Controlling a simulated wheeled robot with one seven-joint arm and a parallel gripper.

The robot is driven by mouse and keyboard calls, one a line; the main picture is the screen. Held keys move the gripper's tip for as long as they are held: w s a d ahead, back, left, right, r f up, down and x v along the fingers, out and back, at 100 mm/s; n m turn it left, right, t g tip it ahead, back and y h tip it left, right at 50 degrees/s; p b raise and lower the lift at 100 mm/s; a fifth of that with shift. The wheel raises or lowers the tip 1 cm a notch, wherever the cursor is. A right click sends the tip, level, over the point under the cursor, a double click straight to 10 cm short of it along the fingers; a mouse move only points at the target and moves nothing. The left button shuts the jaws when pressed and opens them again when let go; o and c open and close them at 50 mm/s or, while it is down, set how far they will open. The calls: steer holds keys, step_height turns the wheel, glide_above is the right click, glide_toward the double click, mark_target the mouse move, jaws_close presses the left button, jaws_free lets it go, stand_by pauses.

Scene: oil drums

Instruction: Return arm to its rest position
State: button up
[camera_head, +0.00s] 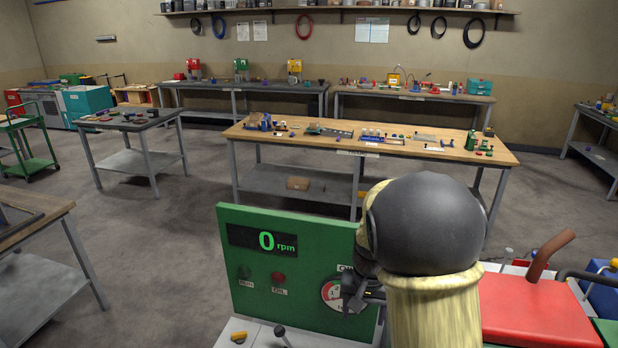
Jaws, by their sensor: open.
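My arm shows at the lower right of the head view as a dark rounded joint above a tan, cylindrical link. My gripper (352,292) is small and dark beside it, partly hidden by the arm. It is open, in front of or beside a red and white dial (331,294) on a green panel (304,232). I cannot tell whether it touches the dial. The panel display (262,241) reads 0 rpm. A dark green button (244,272) and a red button (278,278) sit below the display.
A red machine cover (535,312) with a brown handle (550,254) stands right of my arm. A small lever (282,333) rises before the panel. A wooden workbench (330,146) with small parts stands beyond. Open floor (165,235) lies to the left.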

steer(key=s+r+n+t, duration=0.1)
steer(key=s+n+t, duration=0.1)
steer(key=s, duration=1.1)
steer(key=shift+s+r+n, duration=0.15)
steer(key=shift+s+n, duration=0.1)
steer(key=shift+n, duration=0.45)
steer(key=shift+d, duration=0.1)
